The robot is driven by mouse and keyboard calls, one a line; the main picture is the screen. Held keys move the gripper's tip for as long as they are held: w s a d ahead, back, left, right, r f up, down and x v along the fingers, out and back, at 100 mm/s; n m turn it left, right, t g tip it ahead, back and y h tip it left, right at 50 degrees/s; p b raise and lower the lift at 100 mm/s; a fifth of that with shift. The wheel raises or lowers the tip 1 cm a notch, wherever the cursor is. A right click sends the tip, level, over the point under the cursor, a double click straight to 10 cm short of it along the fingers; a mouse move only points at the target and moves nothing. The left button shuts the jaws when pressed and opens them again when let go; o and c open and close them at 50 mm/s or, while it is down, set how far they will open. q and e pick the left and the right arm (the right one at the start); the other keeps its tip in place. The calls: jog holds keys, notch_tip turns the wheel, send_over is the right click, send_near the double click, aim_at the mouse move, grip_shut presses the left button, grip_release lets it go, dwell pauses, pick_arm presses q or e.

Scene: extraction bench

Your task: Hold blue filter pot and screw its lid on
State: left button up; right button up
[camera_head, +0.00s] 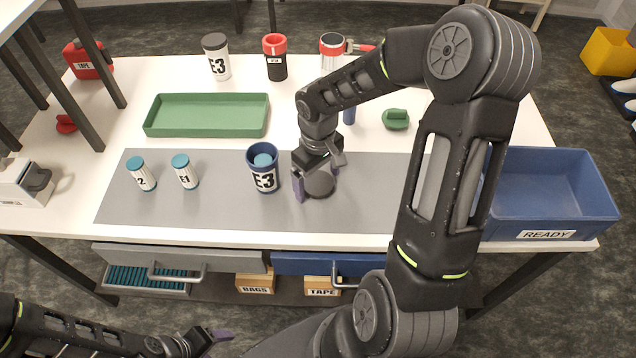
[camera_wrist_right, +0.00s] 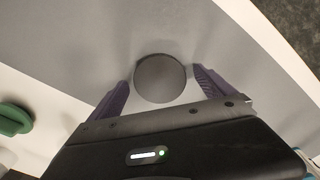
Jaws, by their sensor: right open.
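The blue filter pot (camera_head: 263,180) stands upright and uncovered on the grey mat, with a white E3 label and a teal piece inside its mouth. A dark grey round disc (camera_head: 320,185), which looks like the lid, lies on the mat to the pot's right. My right gripper (camera_head: 318,178) is open over the disc. In the right wrist view the disc (camera_wrist_right: 160,78) sits between the purple fingers, with gaps on both sides. My left gripper (camera_head: 217,336) is low at the front left, off the table and away from the pot; its opening is unclear.
Two small teal-capped vials (camera_head: 184,171) stand on the mat (camera_head: 220,210) left of the pot. A green tray (camera_head: 207,115) lies behind. A blue READY bin (camera_head: 545,190) stands at the right. Several cups line the back. My right arm hides part of the table's right side.

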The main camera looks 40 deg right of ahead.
jog(key=shift+c, duration=0.4)
jog(key=c, duration=1.3)
